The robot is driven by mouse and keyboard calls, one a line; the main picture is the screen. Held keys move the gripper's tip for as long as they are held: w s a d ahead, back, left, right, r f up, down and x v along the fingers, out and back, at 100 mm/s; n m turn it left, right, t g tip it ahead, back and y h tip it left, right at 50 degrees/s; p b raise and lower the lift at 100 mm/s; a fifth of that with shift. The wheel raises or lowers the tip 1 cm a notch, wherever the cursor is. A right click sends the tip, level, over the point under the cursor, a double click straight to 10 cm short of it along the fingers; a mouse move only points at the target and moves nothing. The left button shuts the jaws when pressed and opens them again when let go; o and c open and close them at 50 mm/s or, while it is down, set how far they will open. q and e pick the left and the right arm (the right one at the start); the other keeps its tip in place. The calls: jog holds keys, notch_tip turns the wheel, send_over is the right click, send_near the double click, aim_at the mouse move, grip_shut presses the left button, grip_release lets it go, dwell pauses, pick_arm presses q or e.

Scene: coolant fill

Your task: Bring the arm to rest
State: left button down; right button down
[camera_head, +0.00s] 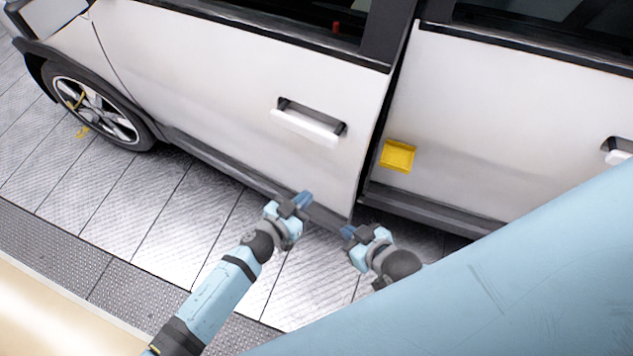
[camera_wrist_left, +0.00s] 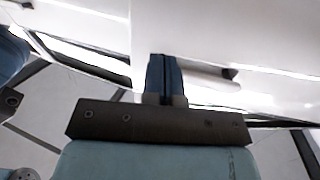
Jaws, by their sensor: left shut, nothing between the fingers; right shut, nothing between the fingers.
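My left gripper (camera_head: 304,199) reaches in from the lower left in the head view, in front of the lower part of a white car door. It is shut and empty. In the left wrist view its blue fingers (camera_wrist_left: 164,80) are pressed together, with white door surface behind them. My right gripper (camera_head: 348,232) is a little lower and to the right, shut with nothing in it. Its fingers point toward the left gripper, with a small gap between the two. Whether either gripper touches the car cannot be told.
The white car's front door (camera_head: 240,75) has a handle (camera_head: 308,126). A yellow block (camera_head: 397,155) is on the rear door (camera_head: 500,110). A wheel (camera_head: 95,108) is at the left. Grey tiled floor (camera_head: 150,220) is clear below. My large blue arm link covers the lower right.

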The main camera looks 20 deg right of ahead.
pick_arm(q)
jog(key=a+r+n+t+y, duration=0.1)
jog(key=a+r+n+y, duration=0.25)
jog(key=a, duration=0.35)
jog(key=a+r+n+t+y, duration=0.2)
jog(key=a+n+y, duration=0.15)
jog(key=a, duration=0.35)
jog(key=a+r+n+t+y, duration=0.1)
jog(key=a+r+n+y, duration=0.1)
jog(key=a+y, duration=0.35)
jog(key=s+a+r+n+g+y, duration=0.1)
jog(key=s+a+r+g, duration=0.25)
jog(key=s+a, duration=0.6)
jog(key=s+a+r+n+g+y, duration=0.15)
jog(key=s+a+g, duration=0.25)
jog(key=s+a, duration=0.5)
jog(key=w+d+f+m+t+h, duration=0.1)
jog(key=w+d+f+t+h, duration=0.1)
jog(key=f, duration=0.4)
jog(key=w+d+f+m+t+h, duration=0.1)
jog(key=w+d+f+t, duration=0.2)
jog(key=f, duration=0.4)
jog(key=shift+w+t+h, duration=0.4)
jog(key=shift+w+t, duration=0.35)
jog(key=shift+t, duration=0.2)
